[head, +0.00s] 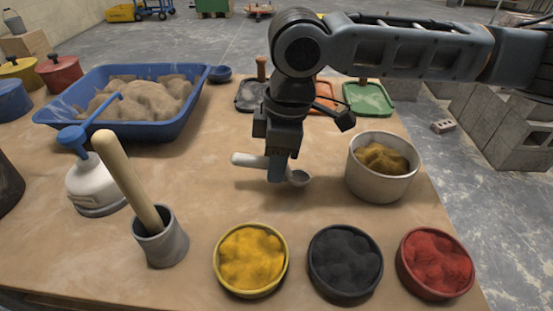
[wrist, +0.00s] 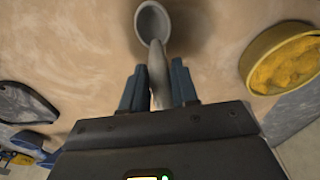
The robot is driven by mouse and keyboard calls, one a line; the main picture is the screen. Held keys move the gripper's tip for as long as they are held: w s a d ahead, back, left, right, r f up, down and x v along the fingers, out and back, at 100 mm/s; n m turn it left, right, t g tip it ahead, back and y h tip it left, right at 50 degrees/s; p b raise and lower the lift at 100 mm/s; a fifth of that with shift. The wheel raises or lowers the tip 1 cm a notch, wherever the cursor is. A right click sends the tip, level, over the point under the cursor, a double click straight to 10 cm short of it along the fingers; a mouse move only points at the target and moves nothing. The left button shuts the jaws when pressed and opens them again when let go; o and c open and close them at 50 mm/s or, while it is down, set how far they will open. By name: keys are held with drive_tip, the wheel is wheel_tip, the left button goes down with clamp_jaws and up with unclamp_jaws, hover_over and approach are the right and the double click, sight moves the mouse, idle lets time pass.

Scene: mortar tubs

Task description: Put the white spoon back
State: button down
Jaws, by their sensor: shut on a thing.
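The white spoon (head: 247,160) is held between the fingers of my gripper (head: 277,176), above the wooden table. In the head view its pale handle sticks out to the left and its small round bowl shows at the right, a little left of a white tub (head: 361,178) of ochre powder. In the wrist view the spoon's handle (wrist: 157,68) runs between the two fingers of my gripper (wrist: 157,88), and its bowl points away at the top. The exact height over the table is hard to tell.
Tubs of yellow (head: 251,260), black (head: 345,262) and red powder (head: 435,263) stand along the front. A mortar with pestle (head: 162,239), a white pump bottle (head: 95,186) and a blue tray (head: 180,128) of sand are at left. Black, orange and green trays (head: 368,98) lie behind.

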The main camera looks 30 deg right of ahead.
drive_tip(key=shift+f, duration=0.35)
drive_tip(key=c, duration=0.8)
unclamp_jaws()
drive_tip(key=shift+r, duration=0.1)
drive_tip(key=shift+s+d+r+p, duration=0.1)
drive_tip(key=shift+d+r+p, duration=0.05)
drive_tip(key=shift+r, duration=1.1)
drive_tip(key=shift+s+d+r+p, duration=0.1)
drive_tip(key=shift+s+r+p, duration=0.05)
drive_tip(key=shift+r, duration=1.15)
drive_tip(key=shift+s+d+r+p, duration=0.1)
drive_tip(key=shift+d+r+p, duration=0.05)
drive_tip(key=shift+r, duration=1.1)
